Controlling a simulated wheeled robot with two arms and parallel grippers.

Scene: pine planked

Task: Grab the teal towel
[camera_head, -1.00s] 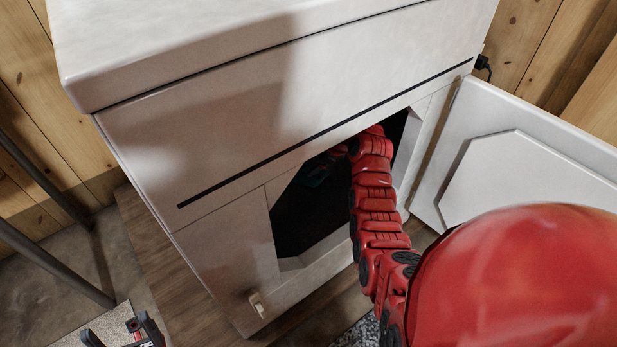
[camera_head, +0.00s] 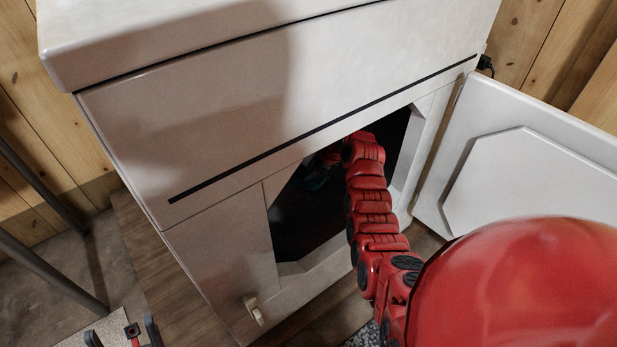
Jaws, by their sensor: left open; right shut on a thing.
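The teal towel (camera_head: 314,181) shows only as a small dim patch inside the dark opening of the white cabinet (camera_head: 220,130). My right arm reaches through the open doorway. My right gripper (camera_head: 318,174) is inside, in shadow at the towel and shut on it; its fingers are hard to make out. Most of the towel is hidden by the shadow and the cabinet front. My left gripper (camera_head: 122,334) is open and empty at the bottom left edge, outside the cabinet and low in front of it.
The open cabinet door (camera_head: 540,175) stands to the right of my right arm. A closed door with a small handle (camera_head: 254,310) is left of the opening. The cabinet's upper front overhangs the arm. Grey metal legs (camera_head: 50,270) stand at the left over bare floor.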

